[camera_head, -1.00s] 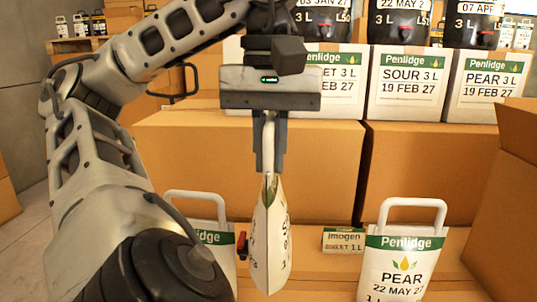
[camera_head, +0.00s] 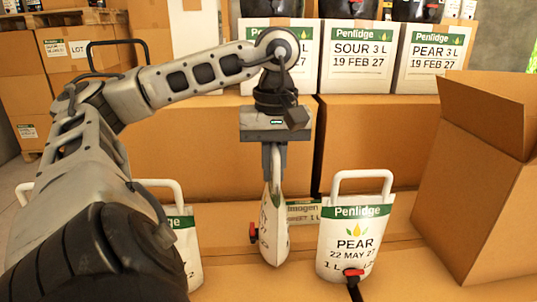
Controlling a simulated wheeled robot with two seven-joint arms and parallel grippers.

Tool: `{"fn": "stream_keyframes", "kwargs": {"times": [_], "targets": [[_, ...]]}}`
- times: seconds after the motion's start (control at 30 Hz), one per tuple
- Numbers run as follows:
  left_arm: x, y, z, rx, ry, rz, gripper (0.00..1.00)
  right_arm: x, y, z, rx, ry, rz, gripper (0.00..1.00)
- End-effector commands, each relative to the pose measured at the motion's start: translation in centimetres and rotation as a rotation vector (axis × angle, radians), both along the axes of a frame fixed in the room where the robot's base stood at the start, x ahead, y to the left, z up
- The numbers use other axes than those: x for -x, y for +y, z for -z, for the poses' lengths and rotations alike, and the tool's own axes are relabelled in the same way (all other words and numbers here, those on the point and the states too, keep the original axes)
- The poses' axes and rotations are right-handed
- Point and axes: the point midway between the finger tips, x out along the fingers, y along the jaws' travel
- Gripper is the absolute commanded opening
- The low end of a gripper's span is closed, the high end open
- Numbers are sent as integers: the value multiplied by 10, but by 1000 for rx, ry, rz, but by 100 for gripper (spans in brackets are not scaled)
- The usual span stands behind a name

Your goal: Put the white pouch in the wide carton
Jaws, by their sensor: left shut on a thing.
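My left gripper (camera_head: 274,150) is shut on the handle of a white pouch (camera_head: 274,225). The pouch hangs upright below it, nearly edge-on, with a red tap on its left side. A second white pouch (camera_head: 352,245), labelled PEAR 22 MAY 27, stands to the right with its handle up. A third white pouch (camera_head: 183,235) stands at the left, partly hidden by my left arm. A large open carton (camera_head: 490,190) stands at the right; its inside is hidden. I cannot tell whether it is the wide one. My right gripper is not in view.
A small label card (camera_head: 304,212) sits behind the held pouch. White Penlidge boxes (camera_head: 357,60) marked SOUR and PEAR stand on brown cartons (camera_head: 385,145) at the back. Stacked cartons (camera_head: 75,90) stand at the far left.

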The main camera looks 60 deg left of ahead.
Motion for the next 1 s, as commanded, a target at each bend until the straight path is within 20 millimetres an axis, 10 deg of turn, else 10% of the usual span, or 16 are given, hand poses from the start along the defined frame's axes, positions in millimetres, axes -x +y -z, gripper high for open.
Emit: {"fn": "stream_keyframes", "kwargs": {"times": [0.57,0.67,1.0], "targets": [[0,0,22,-2,-5,-1,0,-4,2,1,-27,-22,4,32],[1,0,23,-1,0,-1,32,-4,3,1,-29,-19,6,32],[1,0,19,-1,0,-1,32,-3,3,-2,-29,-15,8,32]]}}
